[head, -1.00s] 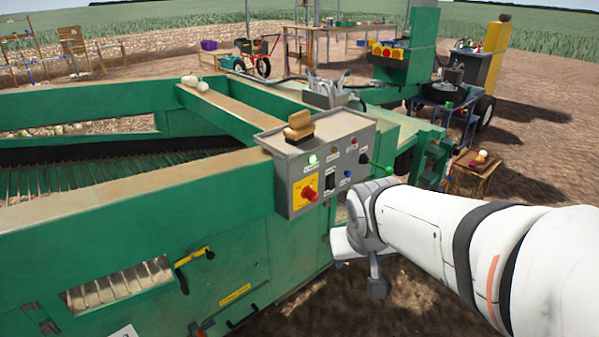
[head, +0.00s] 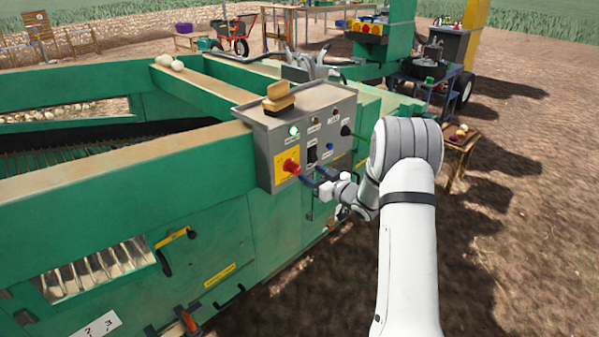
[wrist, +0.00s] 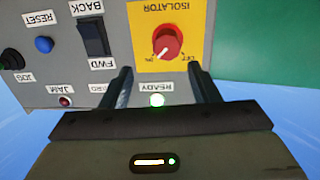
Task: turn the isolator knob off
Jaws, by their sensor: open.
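The red isolator knob (head: 291,166) sits on a yellow plate at the lower left of the grey control box (head: 262,155). In the wrist view, which is upside down, the knob (wrist: 168,43) is near the top on its yellow plate (wrist: 140,22). Its white mark points to the lower left there, towards one of two small labels. My gripper (head: 312,180) is just right of the knob in the head view. In the wrist view its two fingers are open (wrist: 160,72), with the knob just beyond and between their tips, apparently untouched.
The green READY lamp (head: 294,131) is lit. A black FWD/BACK switch (wrist: 94,37), a blue RESET button (wrist: 44,44) and a black JOG knob (wrist: 12,59) are close by. A wooden brush (head: 278,98) lies on top of the box.

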